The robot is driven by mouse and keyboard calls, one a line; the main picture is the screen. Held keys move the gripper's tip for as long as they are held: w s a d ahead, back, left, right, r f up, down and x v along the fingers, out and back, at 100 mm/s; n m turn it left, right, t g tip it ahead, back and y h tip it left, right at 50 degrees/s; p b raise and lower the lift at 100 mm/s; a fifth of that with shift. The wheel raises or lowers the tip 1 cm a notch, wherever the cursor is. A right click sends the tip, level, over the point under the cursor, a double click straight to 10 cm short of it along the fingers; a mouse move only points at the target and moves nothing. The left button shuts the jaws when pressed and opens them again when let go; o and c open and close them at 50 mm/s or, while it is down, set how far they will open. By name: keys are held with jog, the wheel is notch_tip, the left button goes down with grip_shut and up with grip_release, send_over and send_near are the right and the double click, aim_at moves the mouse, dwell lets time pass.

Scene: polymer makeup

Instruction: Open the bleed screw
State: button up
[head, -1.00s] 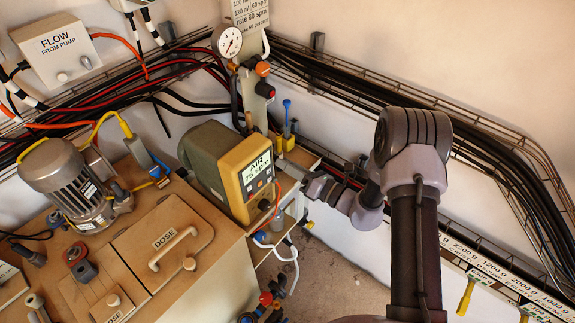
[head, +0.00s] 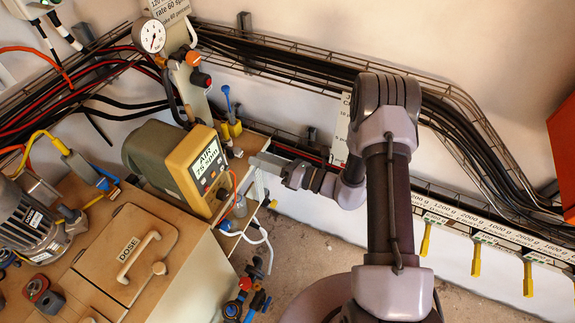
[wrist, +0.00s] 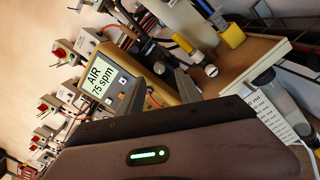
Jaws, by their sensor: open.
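A small round pale slotted screw (wrist: 211,71) shows in the wrist view, right of the pump and by the edge of the wooden shelf. I cannot tell for sure that it is the bleed screw. The pump has a grey-green body and a yellow panel (head: 197,168) reading AIR 75 spm; the panel also shows in the wrist view (wrist: 104,75). My gripper (head: 262,165) is right of the panel in the head view. In the wrist view, my gripper (wrist: 158,92) has its two grey fingers apart with nothing between them. The pale screw lies just beyond the right finger.
A pressure gauge (head: 150,36) and valve column stand behind the pump. Yellow fittings (head: 232,129) stand on the shelf (wrist: 240,62). A clear cylinder (wrist: 275,90) hangs by the shelf edge. Hoses and valves (head: 245,300) are below. Cable trays line the wall.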

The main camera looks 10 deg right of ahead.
jog(key=p+v, duration=0.1)
jog(key=v, duration=0.8)
jog(key=shift+s+d, duration=0.25)
jog(key=shift+s, duration=0.05)
jog(key=s+a+r+n+g+h+b, duration=0.1)
jog(key=s+a+r+n+g, duration=0.3)
jog(key=s+r+n+g, duration=0.25)
jog(key=s+a+r+n+g+h+b, duration=0.1)
jog(key=s+a+r+n+g+h, duration=0.1)
jog(key=s+a+r+n+g, duration=0.45)
jog(key=s+d+r+n+t+h+b, duration=0.1)
jog(key=s+d+r+n+t+h, duration=0.5)
jog(key=n+h, duration=0.4)
notch_tip(320, 180, up, 2)
jog(key=d+n+t, duration=0.1)
jog(key=n+t, duration=0.1)
jog(key=n, duration=0.3)
jog(key=shift+s+d+b, duration=0.35)
jog(key=shift+s+b, duration=0.05)
jog(key=shift+r, duration=0.1)
